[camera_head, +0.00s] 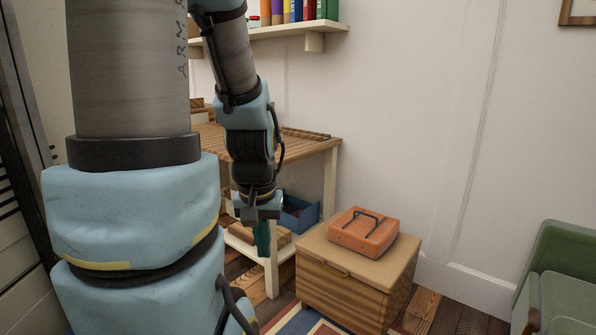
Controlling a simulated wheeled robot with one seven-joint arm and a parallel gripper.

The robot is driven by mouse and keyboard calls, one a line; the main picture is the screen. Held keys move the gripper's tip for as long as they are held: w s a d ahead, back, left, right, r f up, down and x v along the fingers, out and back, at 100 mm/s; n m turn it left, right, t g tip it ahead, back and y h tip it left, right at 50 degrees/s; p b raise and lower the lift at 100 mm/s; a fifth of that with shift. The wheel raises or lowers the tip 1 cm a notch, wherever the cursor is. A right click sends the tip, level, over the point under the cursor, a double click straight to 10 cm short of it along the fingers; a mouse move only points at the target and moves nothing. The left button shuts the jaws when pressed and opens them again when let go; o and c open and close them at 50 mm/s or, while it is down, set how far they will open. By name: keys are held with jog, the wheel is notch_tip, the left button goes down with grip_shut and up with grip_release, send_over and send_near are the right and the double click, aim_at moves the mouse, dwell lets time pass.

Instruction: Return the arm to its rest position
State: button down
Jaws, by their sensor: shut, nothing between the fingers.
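My arm fills the left of the head view, with its large blue and grey links close to the camera. Its far part hangs down from the top, and my gripper (262,240) points downward at its end. The gripper's fingers look dark green and close together, with nothing seen held between them. It hangs in front of the wooden table's front leg, left of the small wooden cabinet. My near links hide much of the table's left side.
A wooden table (312,146) stands behind my arm, with a blue bin (300,214) on its lower shelf. An orange case (364,232) lies on the wooden cabinet (345,287). A wall shelf (290,30) holds books. A green armchair (562,270) stands at the right.

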notch_tip(320, 180, up, 14)
jog(key=p, duration=1.2)
jog(key=shift+p, duration=0.4)
